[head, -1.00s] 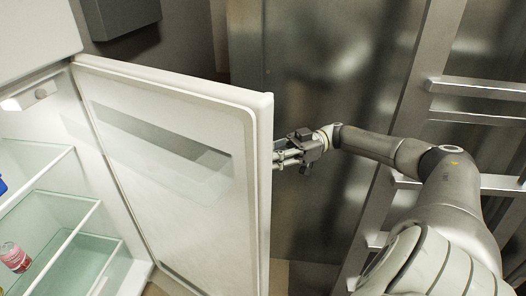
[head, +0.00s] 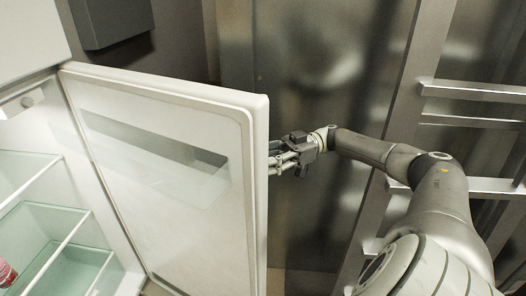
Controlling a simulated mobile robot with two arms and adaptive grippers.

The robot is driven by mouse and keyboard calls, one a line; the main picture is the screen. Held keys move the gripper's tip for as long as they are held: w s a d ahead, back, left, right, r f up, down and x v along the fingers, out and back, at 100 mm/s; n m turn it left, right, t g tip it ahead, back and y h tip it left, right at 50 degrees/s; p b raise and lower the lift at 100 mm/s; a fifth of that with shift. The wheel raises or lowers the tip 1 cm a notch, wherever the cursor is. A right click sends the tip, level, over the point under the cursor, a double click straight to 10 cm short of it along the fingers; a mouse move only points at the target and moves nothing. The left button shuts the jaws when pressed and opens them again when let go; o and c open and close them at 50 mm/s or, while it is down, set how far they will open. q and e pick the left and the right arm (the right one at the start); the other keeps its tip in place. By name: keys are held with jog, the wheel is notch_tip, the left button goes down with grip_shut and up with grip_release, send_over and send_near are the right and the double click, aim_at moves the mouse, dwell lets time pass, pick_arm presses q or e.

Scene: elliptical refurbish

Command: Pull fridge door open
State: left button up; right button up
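The white fridge door (head: 172,170) stands wide open, its inner side with a clear door shelf facing me. The fridge interior with glass shelves (head: 62,225) shows at the left. My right gripper (head: 277,160) is at the door's free edge, with its fingertips reaching behind the edge to the outer side. The door hides the fingertips and any handle there, so I cannot tell whether the fingers are closed on something. My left gripper is not in view.
A red item (head: 6,272) sits on a lower fridge shelf. A metal panel (head: 310,75) stands behind the door. A metal frame with horizontal bars (head: 475,92) is at the right, close to my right arm. A dark box (head: 112,22) hangs at the upper left.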

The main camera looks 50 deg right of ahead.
jog(key=shift+r, duration=0.15)
notch_tip(320, 180, up, 10)
dwell(0.5)
jog(key=shift+f, duration=0.2)
